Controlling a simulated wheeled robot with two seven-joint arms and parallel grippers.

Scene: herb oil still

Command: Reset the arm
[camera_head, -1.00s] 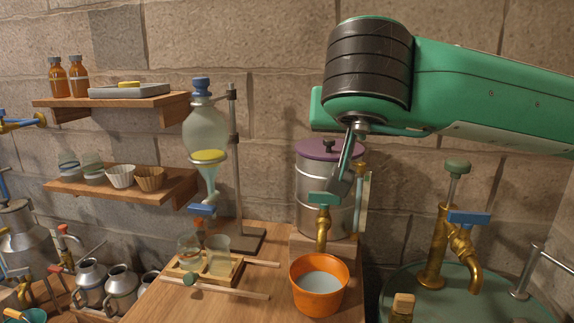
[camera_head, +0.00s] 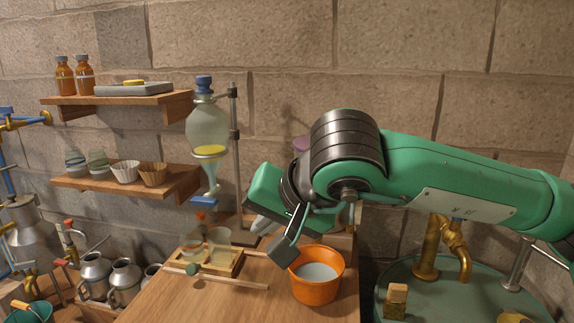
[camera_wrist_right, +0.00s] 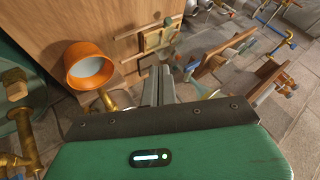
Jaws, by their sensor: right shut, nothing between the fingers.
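My right arm, green with black ribbed joints, reaches in from the right in the head view. Its gripper (camera_head: 261,225) is shut and empty, above the wooden bench (camera_head: 215,295) and left of the orange bowl (camera_head: 316,289). In the wrist view the two grey fingers (camera_wrist_right: 158,86) lie together with nothing between them. The orange bowl with pale liquid shows there (camera_wrist_right: 90,66) to the left of the fingers, apart from them. My left gripper is not in view.
The separating funnel (camera_head: 208,128) stands on its stand behind the gripper. A wooden rack (camera_head: 236,264) with glass beakers is at its left. A green drum (camera_head: 450,293) with brass taps stands at right.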

